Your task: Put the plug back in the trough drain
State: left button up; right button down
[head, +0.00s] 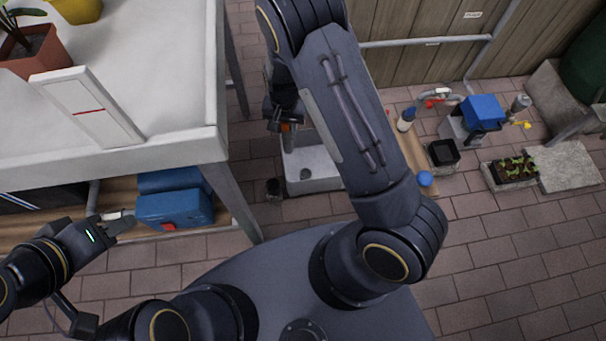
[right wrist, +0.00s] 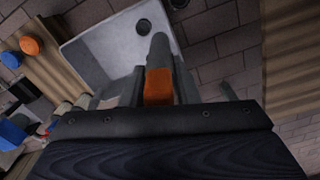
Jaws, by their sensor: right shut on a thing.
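The pale trough (head: 325,185) stands on the paving beyond my base, partly hidden by my right arm. Its dark round drain (head: 306,174) shows in the floor of the trough; the right wrist view also shows the drain (right wrist: 144,26). My right gripper (head: 287,130) is shut on an orange and grey piece, which I take for the plug (right wrist: 158,85). Its grey rounded end points toward the trough, below the drain in the right wrist picture, apart from it. My left gripper (head: 128,220) is at the lower left, away from the trough; its jaw gap is unclear.
A white table (head: 150,150) with plant pots stands at the left, a blue toolbox (head: 172,208) beneath it. A dark round object (head: 273,189) sits left of the trough. Paving in front is clear.

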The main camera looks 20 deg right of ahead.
jog(key=d+f+m+b, duration=0.1)
jog(key=d+f+m, duration=0.1)
jog(key=f, duration=0.9)
jog(key=s+d+f+m+b, duration=0.1)
jog(key=d+f+m, duration=0.2)
jog(key=f, duration=0.8)
jog(key=shift+d+b, duration=0.35)
jog(key=shift+d, duration=0.1)
jog(key=shift+f, duration=0.2)
jog(key=shift+f+b, duration=0.3)
jog(key=shift+b, duration=0.1)
jog(key=c, duration=1.1)
grip_release()
jog(key=shift+r, duration=0.1)
